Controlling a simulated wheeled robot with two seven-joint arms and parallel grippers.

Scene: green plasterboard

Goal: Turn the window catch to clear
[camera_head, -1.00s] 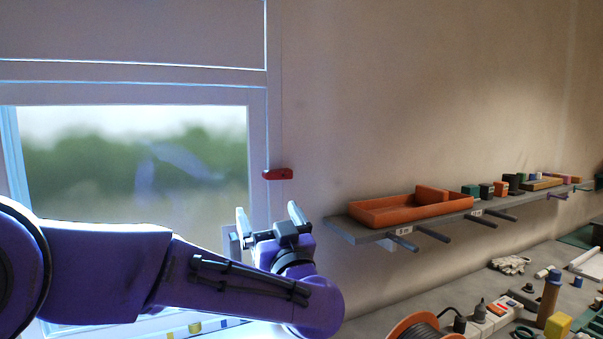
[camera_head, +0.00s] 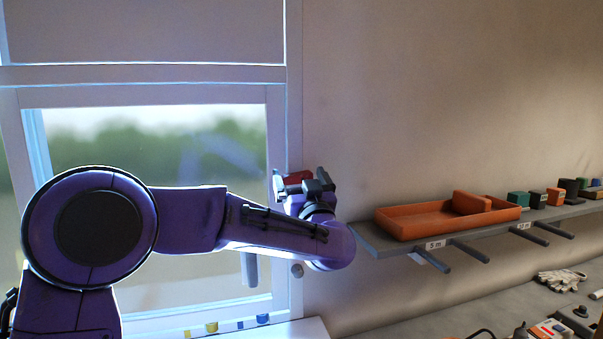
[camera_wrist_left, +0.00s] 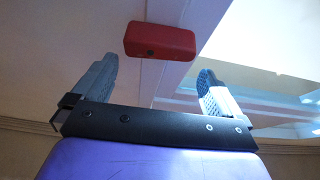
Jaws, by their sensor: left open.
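The red window catch (camera_head: 296,177) sits on the right side of the window frame (camera_head: 284,120), partly hidden behind my left gripper in the head view. In the left wrist view the catch (camera_wrist_left: 160,41) is a red block lying crosswise, just beyond and between the two fingertips. My left gripper (camera_head: 298,178) is open, its fingers (camera_wrist_left: 155,80) spread wide on either side of the catch. I see no finger touching it. My right gripper is not in view.
A grey wall shelf (camera_head: 385,244) with an orange tray (camera_head: 440,219) and several small blocks stands to the right, its pegs sticking out. A grey window handle (camera_head: 250,270) hangs below my forearm. A workbench (camera_head: 500,300) with gloves (camera_head: 560,281) lies lower right. The wall above the shelf is clear.

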